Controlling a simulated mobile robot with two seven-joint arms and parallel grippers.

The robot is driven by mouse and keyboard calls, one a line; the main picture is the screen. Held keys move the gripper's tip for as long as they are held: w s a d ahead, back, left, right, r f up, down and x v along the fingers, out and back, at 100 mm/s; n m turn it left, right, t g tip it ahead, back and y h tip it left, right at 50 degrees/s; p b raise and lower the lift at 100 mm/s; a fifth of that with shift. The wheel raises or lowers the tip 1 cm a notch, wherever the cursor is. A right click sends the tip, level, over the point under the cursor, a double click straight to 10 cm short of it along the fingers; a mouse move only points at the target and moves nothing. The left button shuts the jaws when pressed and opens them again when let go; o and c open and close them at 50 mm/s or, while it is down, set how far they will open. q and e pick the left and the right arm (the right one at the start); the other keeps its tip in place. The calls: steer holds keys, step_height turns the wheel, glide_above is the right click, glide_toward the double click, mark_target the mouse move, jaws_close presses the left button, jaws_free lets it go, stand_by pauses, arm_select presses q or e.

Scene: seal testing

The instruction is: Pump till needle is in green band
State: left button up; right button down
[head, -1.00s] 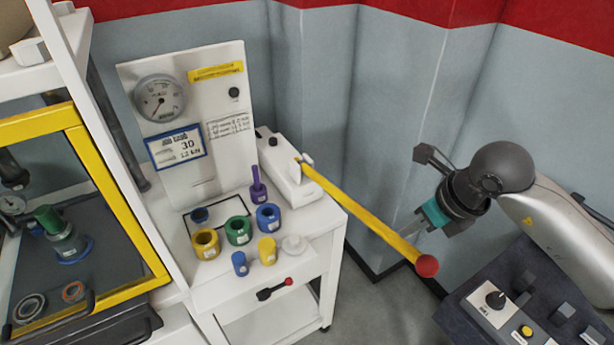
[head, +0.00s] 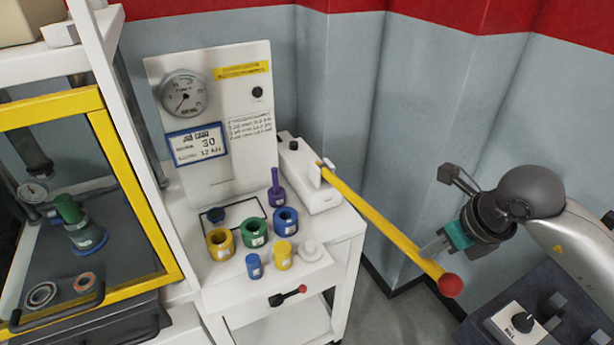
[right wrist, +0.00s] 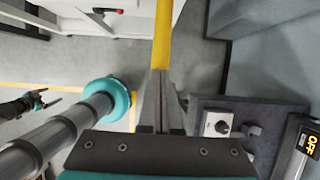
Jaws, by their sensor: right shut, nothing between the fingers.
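The pump lever is a long yellow bar (head: 375,213) with a red knob (head: 450,285). It slopes down to the right from a white pump block (head: 312,185) on the cart. A round gauge (head: 183,93) hangs on the white panel; its needle appears to point lower left, and a green band is too small to make out. My right gripper (head: 431,251) is shut and empty, its fingertips close to the lever near the knob; contact is unclear. In the right wrist view its fingers (right wrist: 162,95) overlap the bar.
Coloured fittings, including a green ring (head: 254,232) and a yellow ring (head: 219,243), stand on the white cart (head: 240,291). A yellow-framed cabinet (head: 146,205) is at left. A dark control console (head: 485,318) is below my right arm. Grey walls rise close behind the lever.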

step_height(320, 180, down, 12)
steer(key=b, duration=1.1)
steer(key=shift+s+f, duration=0.2)
steer(key=shift+s, duration=0.05)
steer(key=shift+d+r, duration=0.1)
steer(key=r+p, duration=0.3)
steer(key=r, duration=0.1)
steer(key=r+p, duration=0.2)
steer(key=r, duration=0.3)
steer(key=r+p, duration=0.3)
steer(key=r, duration=0.1)
steer(key=shift+w+r+p, duration=0.2)
steer(key=shift+w+p, duration=0.05)
steer(key=shift+p, duration=0.1)
steer(key=shift+f, duration=0.1)
step_height(320, 180, down, 13)
steer(key=b, duration=1.3)
steer(key=shift+s+f+b, duration=0.2)
steer(key=shift+s+b, duration=0.05)
steer(key=shift+b, duration=0.15)
